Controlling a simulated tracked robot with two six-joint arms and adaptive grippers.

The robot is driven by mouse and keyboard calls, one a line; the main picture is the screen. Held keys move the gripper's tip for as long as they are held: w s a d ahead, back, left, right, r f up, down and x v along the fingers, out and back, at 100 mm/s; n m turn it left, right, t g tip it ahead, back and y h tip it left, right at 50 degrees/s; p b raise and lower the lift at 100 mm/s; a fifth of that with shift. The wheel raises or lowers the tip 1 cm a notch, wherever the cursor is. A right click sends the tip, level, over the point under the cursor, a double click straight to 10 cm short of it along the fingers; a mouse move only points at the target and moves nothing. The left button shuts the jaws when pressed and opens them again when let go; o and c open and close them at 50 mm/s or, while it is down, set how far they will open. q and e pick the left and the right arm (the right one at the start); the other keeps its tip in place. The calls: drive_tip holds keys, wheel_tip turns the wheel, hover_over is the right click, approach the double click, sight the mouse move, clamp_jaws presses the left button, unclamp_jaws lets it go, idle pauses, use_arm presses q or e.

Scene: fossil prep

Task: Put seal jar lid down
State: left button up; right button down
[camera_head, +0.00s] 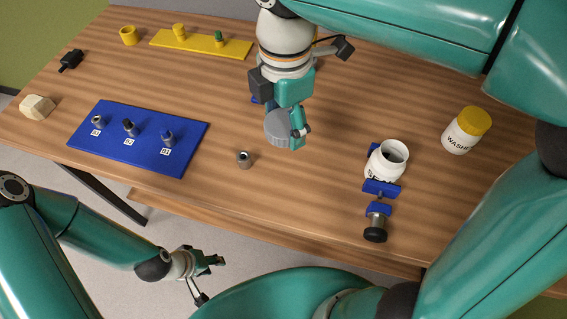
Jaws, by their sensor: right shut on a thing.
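My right gripper (297,124) is shut on a round grey lid (277,128), which it holds tilted over the middle of the table; its height above the wood is hard to tell. A white open jar (377,170) without a lid stands to the right of it in a blue clamp (381,189); the jar's label is mostly hidden. My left gripper (207,277) is open and empty, in front of the table's near edge and low in the picture.
A blue board (110,155) with several small parts lies at left. A yellow-capped jar (462,137) is at right, and a yellow strip (215,47) is at the back. Bare wood lies between lid and clamp.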

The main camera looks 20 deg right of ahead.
sight(286, 122)
wheel_tip(286, 122, down, 15)
drive_tip(key=shift+f+b, duration=0.1)
drive_tip(key=shift+b, duration=0.4)
drive_tip(key=shift+c, duration=0.8)
unclamp_jaws()
wheel_tip(286, 122, up, 12)
drive_tip(key=shift+d+r+p, duration=0.1)
drive_tip(key=shift+p, duration=0.4)
